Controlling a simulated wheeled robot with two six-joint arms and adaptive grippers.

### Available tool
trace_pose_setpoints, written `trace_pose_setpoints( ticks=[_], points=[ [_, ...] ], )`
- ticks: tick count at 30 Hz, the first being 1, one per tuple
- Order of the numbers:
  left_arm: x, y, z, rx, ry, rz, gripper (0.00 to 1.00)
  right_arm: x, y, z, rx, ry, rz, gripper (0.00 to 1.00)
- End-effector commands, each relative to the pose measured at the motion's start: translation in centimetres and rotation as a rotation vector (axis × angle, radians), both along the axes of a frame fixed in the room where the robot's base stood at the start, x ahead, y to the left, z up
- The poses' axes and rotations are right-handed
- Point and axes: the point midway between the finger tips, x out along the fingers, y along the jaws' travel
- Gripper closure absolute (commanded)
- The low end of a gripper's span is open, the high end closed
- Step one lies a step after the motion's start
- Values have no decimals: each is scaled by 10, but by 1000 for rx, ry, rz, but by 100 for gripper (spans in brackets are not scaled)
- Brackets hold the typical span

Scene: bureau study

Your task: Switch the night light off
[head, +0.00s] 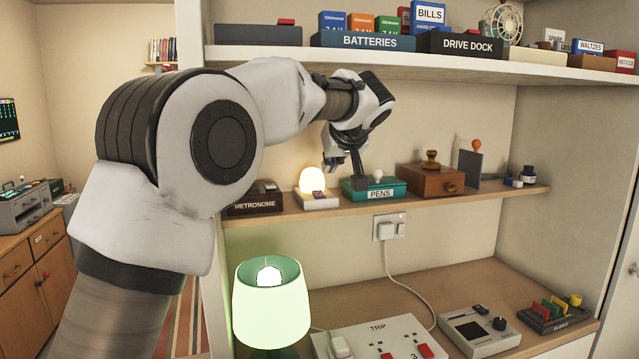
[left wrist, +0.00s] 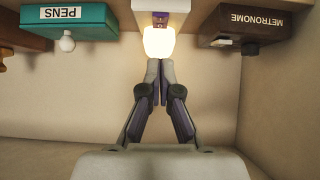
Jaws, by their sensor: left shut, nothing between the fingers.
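The night light (head: 312,180) is a small dome glowing warm yellow-white on a pale base, on the middle shelf between the METRONOME box and the PENS box. In the left wrist view the lit dome (left wrist: 159,42) is upper middle, with a purple panel (left wrist: 160,19) on its base beyond it. My left gripper (head: 342,168) is shut and empty, close to the dome on its right in the head view. In the left wrist view its closed fingertips (left wrist: 160,66) point at the dome; I cannot tell whether they touch it. My right gripper is out of view.
The METRONOME box (head: 257,202) and the teal PENS box (head: 374,191) flank the night light closely. The upper shelf (head: 440,62) lies above my arm. A lit green lamp (head: 271,305) and a TRIP power strip (head: 375,340) stand below.

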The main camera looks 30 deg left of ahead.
Motion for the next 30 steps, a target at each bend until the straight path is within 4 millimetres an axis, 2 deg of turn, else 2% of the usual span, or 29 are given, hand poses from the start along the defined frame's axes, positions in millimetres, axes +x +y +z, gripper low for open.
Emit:
trace_pose_setpoints(
  ticks=[7,19,30],
  points=[
    [9,10,-11,-3,3,-1,100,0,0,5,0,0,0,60],
    [47,54,-56,-2,4,-1,100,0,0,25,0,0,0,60],
    [52,60,-63,-1,1,-3,100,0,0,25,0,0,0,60]
  ],
)
